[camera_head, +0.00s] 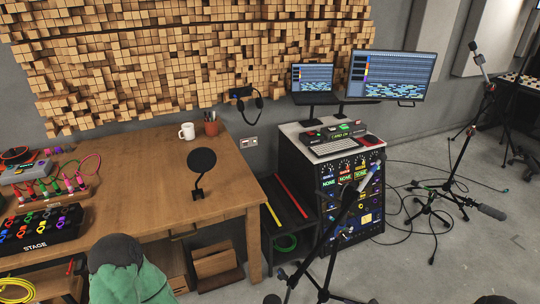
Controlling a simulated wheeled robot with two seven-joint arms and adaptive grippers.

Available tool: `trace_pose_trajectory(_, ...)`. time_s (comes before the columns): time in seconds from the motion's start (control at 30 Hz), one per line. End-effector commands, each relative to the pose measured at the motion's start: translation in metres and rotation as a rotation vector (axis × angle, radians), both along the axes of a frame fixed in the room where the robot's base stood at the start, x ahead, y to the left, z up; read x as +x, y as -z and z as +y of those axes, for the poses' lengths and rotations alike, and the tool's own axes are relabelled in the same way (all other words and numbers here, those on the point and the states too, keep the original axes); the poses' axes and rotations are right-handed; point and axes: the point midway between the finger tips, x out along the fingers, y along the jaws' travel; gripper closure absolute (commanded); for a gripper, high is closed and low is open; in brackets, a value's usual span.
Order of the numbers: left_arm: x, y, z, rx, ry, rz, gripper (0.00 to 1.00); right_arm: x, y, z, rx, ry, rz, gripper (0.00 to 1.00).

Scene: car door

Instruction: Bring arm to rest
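Neither of my grippers and neither of my arms shows in the head view, so I cannot see their pose or whether they hold anything. No car door is in view. The view shows a music studio with a wooden desk (140,192) on the left and an equipment rack (347,192) at the middle right.
A microphone stand (325,243) stands close in front of the rack. More stands (452,165) and loose cables fill the right floor. A green rounded object (128,272) is at the bottom left. A black round pop filter (201,160) rises from the desk, near a white mug (187,132).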

Motion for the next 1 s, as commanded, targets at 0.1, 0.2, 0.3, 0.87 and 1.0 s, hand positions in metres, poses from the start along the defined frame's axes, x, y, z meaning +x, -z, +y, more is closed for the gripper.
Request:
trace_pose_trajectory(0.1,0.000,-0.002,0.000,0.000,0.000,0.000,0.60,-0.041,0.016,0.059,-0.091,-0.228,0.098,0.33)
trace_pose_trajectory(0.2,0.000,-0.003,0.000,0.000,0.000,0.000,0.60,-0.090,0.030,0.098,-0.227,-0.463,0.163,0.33)
trace_pose_trajectory(0.3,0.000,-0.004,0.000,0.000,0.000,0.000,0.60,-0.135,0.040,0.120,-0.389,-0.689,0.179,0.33)
trace_pose_trajectory(0.87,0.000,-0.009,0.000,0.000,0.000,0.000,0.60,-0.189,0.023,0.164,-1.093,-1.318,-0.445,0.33)
trace_pose_trajectory(1.0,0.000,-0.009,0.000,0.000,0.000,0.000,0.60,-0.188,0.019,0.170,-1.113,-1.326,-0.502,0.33)
